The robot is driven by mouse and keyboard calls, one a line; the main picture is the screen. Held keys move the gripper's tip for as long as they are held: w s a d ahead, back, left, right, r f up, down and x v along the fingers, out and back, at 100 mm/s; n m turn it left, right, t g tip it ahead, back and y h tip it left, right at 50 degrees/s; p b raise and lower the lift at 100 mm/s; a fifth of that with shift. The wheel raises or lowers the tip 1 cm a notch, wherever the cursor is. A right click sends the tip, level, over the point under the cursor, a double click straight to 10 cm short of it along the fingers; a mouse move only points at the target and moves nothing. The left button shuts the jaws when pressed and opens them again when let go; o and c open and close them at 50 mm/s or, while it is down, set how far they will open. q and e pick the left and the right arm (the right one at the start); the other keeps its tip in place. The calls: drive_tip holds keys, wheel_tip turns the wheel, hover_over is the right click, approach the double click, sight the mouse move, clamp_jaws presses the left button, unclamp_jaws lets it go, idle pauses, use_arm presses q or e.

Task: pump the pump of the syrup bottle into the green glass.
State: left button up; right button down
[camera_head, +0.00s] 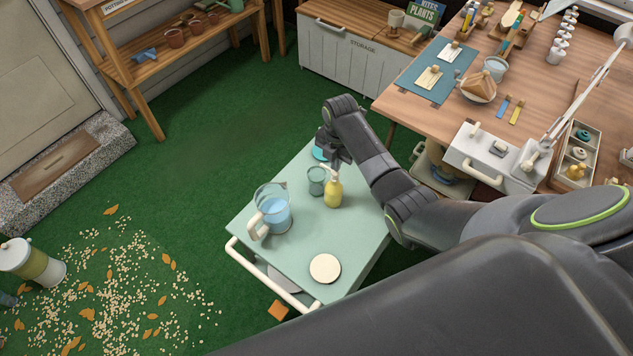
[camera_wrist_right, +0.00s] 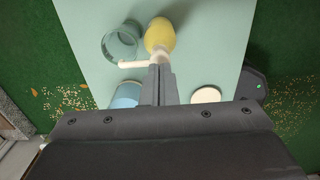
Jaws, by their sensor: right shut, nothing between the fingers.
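The yellow syrup bottle (camera_head: 333,194) stands upright on the pale green cart (camera_head: 355,235). It also shows in the right wrist view (camera_wrist_right: 160,34). Its white pump (camera_wrist_right: 132,64) has the spout pointing left, to the side of the green glass (camera_head: 316,187). The glass, also in the right wrist view (camera_wrist_right: 110,45), stands beside the bottle and looks empty. My right gripper (camera_head: 338,161) is shut and empty, directly above the pump head. Its fingertips (camera_wrist_right: 159,72) cover part of the pump; whether they touch it I cannot tell. My left gripper is not in view.
A clear pitcher (camera_head: 276,216) with blue liquid stands left of the glass. A round cream disc (camera_head: 325,268) lies near the cart's front. A teal item (camera_head: 319,153) lies behind the glass. The cart handle (camera_head: 268,279) edges the front; a wooden workbench (camera_head: 425,107) stands right.

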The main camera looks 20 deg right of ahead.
drive_tip(key=shift+f+b, duration=0.65)
drive_tip(key=shift+f, duration=0.6)
drive_tip(key=shift+r, duration=0.1)
drive_tip(key=shift+r+p, duration=1.35)
drive_tip(key=shift+p, duration=0.3)
drive_tip(key=shift+f, duration=0.25)
